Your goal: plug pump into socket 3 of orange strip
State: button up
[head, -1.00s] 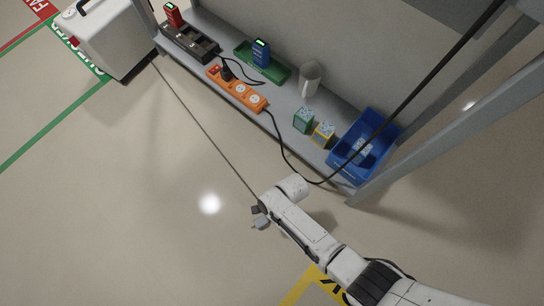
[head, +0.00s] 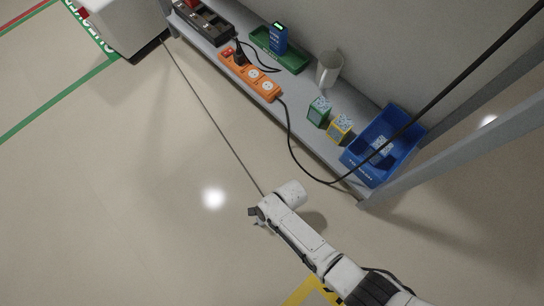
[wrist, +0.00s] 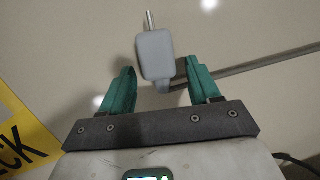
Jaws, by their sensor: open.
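The orange strip (head: 263,89) lies on the grey shelf. A black plug (head: 239,53) sits in it near its red switch end; two white sockets toward its other end look empty. A grey plug (wrist: 155,55) with a metal prong shows in the wrist view, with a thin cable behind it. My gripper (wrist: 160,66) is open, its green fingers on either side of the plug with visible gaps. In the head view my gripper (head: 257,214) is over the floor, in front of the shelf. A thin cable runs there from a white box (head: 125,25), possibly the pump.
A black cable crosses the shelf edge. Floor left is clear.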

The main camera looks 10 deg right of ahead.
jog(key=shift+r, duration=0.1)
dwell(0.4)
grip_shut()
dwell(0.7)
jog(key=shift+p, duration=0.35)
jog(key=shift+r+p, duration=1.5)
